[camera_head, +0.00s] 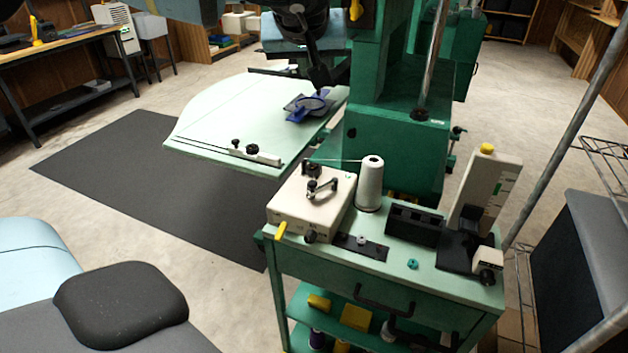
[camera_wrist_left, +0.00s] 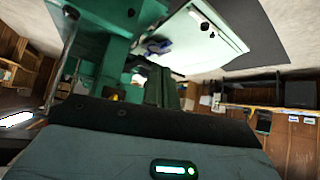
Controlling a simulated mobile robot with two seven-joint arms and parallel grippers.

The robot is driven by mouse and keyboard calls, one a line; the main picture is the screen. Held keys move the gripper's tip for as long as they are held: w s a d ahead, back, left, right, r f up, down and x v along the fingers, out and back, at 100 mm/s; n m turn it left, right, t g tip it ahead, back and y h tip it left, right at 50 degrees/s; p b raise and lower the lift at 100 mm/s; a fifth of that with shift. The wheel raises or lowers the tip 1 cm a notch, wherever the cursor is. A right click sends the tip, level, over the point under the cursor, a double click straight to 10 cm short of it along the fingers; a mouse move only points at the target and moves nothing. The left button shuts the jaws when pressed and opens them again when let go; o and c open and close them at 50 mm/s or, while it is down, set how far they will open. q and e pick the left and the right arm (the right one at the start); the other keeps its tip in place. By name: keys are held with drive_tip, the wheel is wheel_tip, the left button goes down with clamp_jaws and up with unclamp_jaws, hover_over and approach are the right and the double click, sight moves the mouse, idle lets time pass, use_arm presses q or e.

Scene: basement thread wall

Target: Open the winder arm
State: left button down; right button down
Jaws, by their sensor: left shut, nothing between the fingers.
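The winder is a cream box (camera_head: 300,212) on top of a green cart. Its small metal winder arm (camera_head: 322,188) with dark knobs lies across the box top, near a black post. Whether the arm is swung open is too small to tell. A white thread cone (camera_head: 370,184) stands just right of the box, with a thread running to the post. My left gripper (camera_head: 322,82) hangs shut and empty, pointing down near the blue hoop, up and behind the winder and apart from it. Its dark fingers also show in the left wrist view (camera_wrist_left: 163,70). My right gripper is out of view.
The green cart (camera_head: 390,285) also holds a black tray (camera_head: 415,225) and a cream upright device (camera_head: 484,190). Behind it stand a green machine column (camera_head: 398,135) and a pale table (camera_head: 235,115) with a blue hoop (camera_head: 308,106). A metal pole rises at right.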

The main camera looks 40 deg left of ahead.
use_arm(q)
drive_tip(key=s+a+f+t+h+b, duration=0.1)
drive_tip(key=s+a+f+h+b, duration=0.3)
drive_tip(key=a+f, duration=0.35)
drive_tip(key=s+a+f+t+h+b, duration=0.1)
drive_tip(key=s+a+f+h+b, duration=0.1)
drive_tip(key=a+f+h+b, duration=0.5)
wheel_tip(320, 180, down, 9)
drive_tip(key=s+d+t+h+b, duration=0.1)
drive_tip(key=t+h+b, duration=0.1)
drive_tip(key=t+h, duration=0.2)
drive_tip(key=shift+d+n+t, duration=0.35)
drive_tip(key=shift+n+t, duration=0.05)
drive_tip(key=shift+w+d, duration=0.1)
